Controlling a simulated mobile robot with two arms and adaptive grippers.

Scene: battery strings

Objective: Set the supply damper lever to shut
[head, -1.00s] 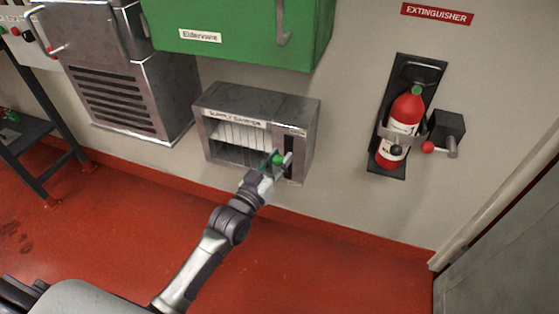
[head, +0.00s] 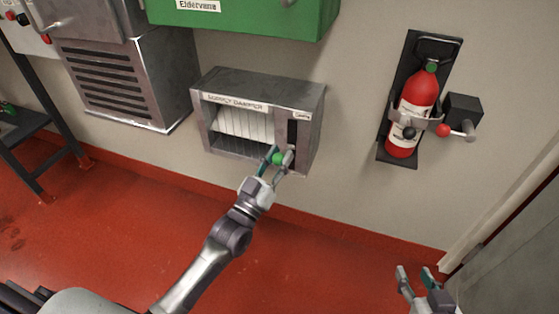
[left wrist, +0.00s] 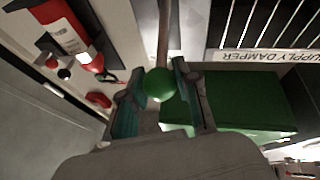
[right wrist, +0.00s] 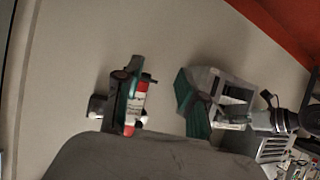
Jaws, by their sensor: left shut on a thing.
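The supply damper (head: 312,100) is a grey metal box low on the wall, with pale slats behind its front opening and a dark upright slot at its right. Its lever ends in a green ball knob (head: 278,159), low on the front. My left gripper (head: 276,157) is shut on this knob. In the left wrist view the knob (left wrist: 159,84) sits between the fingertips, with the lever's rod (left wrist: 165,35) running up from it. The small label above the slot is unreadable. My right gripper (head: 416,274) is open and empty at the lower right.
A red extinguisher (head: 412,110) hangs on the wall at the right, beside a dark box with a red-knobbed handle (head: 443,130). A green cabinet (head: 250,22) is above the damper, a louvred grey unit (head: 115,85) to its left. The red floor in front is clear.

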